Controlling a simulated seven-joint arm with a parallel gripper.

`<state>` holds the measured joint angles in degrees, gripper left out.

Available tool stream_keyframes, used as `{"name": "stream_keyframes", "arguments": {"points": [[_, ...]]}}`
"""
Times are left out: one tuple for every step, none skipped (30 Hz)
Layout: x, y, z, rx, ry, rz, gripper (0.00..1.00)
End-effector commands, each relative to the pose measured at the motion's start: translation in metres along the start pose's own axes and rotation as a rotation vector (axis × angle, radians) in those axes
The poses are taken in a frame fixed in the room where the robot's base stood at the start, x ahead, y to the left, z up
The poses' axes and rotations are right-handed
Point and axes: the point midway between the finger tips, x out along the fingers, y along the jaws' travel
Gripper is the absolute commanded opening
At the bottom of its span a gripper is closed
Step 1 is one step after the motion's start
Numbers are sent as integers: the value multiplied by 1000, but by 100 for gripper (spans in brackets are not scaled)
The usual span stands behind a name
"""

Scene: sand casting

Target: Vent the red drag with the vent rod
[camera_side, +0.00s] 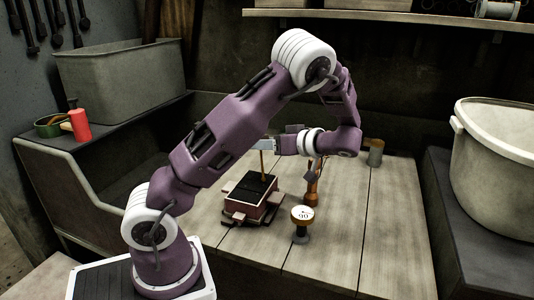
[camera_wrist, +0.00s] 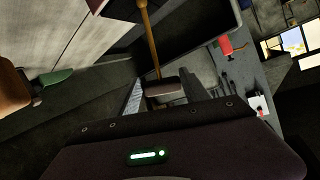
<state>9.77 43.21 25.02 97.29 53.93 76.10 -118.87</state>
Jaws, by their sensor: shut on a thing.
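The red drag (camera_side: 248,211) sits on the wooden table in the side view, its top filled with dark sand (camera_side: 252,186). A small red corner at the top edge of the wrist view (camera_wrist: 97,5) may be part of it. My gripper (camera_side: 264,146) is above the drag, shut on the vent rod (camera_side: 262,162). The thin tan rod points down over the sand. I cannot tell whether its tip touches or enters it. In the wrist view the rod (camera_wrist: 149,40) runs from a dark grip block between my fingers (camera_wrist: 162,88) to the top edge.
A white-faced dial gauge (camera_side: 302,213) stands in front of the drag to the right. An orange-brown tool (camera_side: 312,188) stands close on the drag's right. A grey cylinder (camera_side: 375,152) stands farther back. A large pale bucket (camera_side: 495,165) is at right. The table's front right is clear.

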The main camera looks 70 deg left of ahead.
Motion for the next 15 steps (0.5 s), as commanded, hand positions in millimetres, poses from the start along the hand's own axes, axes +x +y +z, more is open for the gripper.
{"name": "stream_keyframes", "arguments": {"points": [[0,0,-4,-1,0,0,0],[0,0,-5,-1,0,0,0],[0,0,-7,-1,1,0,0],[0,0,-7,-1,1,0,0],[0,0,-8,-1,1,0,0],[-1,-1,-11,-2,1,0,0],[-2,-2,-14,-2,1,1,0],[-3,-2,-17,-2,1,1,0],[-4,-4,-22,-4,1,1,0],[-6,-5,-26,-4,1,1,0],[-7,-6,-30,-4,2,1,0],[-9,-7,-34,-4,2,1,0],[-10,-8,-38,-3,1,2,0],[-11,-8,-42,-3,2,2,0],[-12,-10,-46,-3,2,1,0]]}}
